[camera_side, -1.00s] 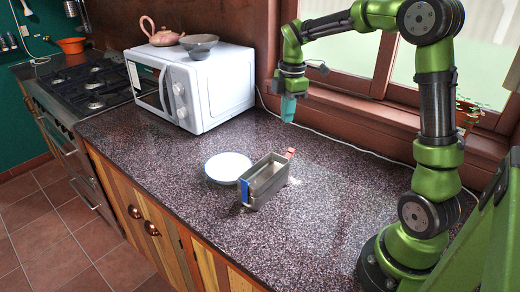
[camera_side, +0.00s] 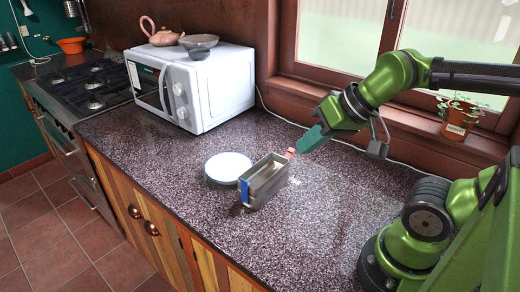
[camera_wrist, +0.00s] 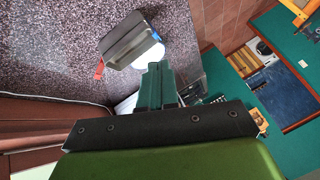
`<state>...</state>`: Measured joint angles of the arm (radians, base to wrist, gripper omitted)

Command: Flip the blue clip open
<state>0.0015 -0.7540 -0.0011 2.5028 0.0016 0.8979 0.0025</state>
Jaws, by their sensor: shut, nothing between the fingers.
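A grey rectangular box (camera_side: 266,180) stands on the speckled counter. The blue clip (camera_side: 245,191) is upright against its near-left end. A red clip (camera_side: 290,152) is on the opposite end. My gripper (camera_side: 301,148) is shut and empty, its teal fingers tilted down and left. In the side view its tips appear close to the red clip; I cannot tell whether they touch. In the wrist view the shut fingers (camera_wrist: 156,68) point toward the box (camera_wrist: 128,42), with the red clip (camera_wrist: 99,70) at its left end.
A round white plate (camera_side: 228,167) lies just left of the box. A white microwave (camera_side: 200,88) stands behind, with a teapot and bowl on top. A potted plant (camera_side: 457,120) is by the window. The counter (camera_side: 320,225) right of the box is clear.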

